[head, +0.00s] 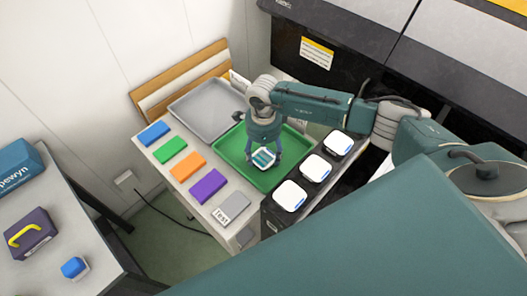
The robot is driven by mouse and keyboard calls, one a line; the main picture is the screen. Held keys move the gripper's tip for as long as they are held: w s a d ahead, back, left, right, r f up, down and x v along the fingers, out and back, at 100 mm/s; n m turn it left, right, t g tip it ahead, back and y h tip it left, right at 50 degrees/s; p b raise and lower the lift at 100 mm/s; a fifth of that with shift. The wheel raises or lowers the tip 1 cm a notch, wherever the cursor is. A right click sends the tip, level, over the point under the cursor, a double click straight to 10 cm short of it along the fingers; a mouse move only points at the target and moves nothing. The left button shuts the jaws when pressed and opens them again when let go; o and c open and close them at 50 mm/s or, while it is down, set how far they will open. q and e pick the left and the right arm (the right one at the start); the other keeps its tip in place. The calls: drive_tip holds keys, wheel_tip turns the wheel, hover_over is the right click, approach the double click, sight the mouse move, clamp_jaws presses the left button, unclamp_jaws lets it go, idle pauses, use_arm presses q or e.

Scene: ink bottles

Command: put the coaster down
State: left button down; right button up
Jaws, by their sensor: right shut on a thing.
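My right gripper (264,150) points down over the green tray (236,150), its arm coming in from the right. It is shut on the coaster (263,158), a small piece with white and teal stripes that shows between the fingers. The coaster is over the inside of the green tray; I cannot tell whether it touches the tray floor. The fingers hide part of it. My left gripper is not in view.
An empty grey tray (205,105) lies behind. Blue (153,133), green (169,150), orange (187,166) and purple (207,186) blocks and a grey "Test" block (233,207) line the left edge. White-topped bottles (290,194) stand on a black rack at right.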

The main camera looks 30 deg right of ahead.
sight(263, 157)
drive_tip(key=shift+f, duration=0.1)
drive_tip(key=shift+f+b, duration=0.25)
drive_tip(key=shift+b, duration=0.05)
drive_tip(key=o, duration=1.9)
drive_tip(key=shift+r, duration=0.1)
drive_tip(key=shift+o, duration=0.2)
drive_tip(key=shift+r, duration=0.1)
drive_tip(key=shift+r+p, duration=0.25)
drive_tip(key=shift+p, duration=0.1)
wheel_tip(263, 157, up, 12)
drive_tip(key=b, duration=0.4)
drive_tip(key=shift+f, duration=0.15)
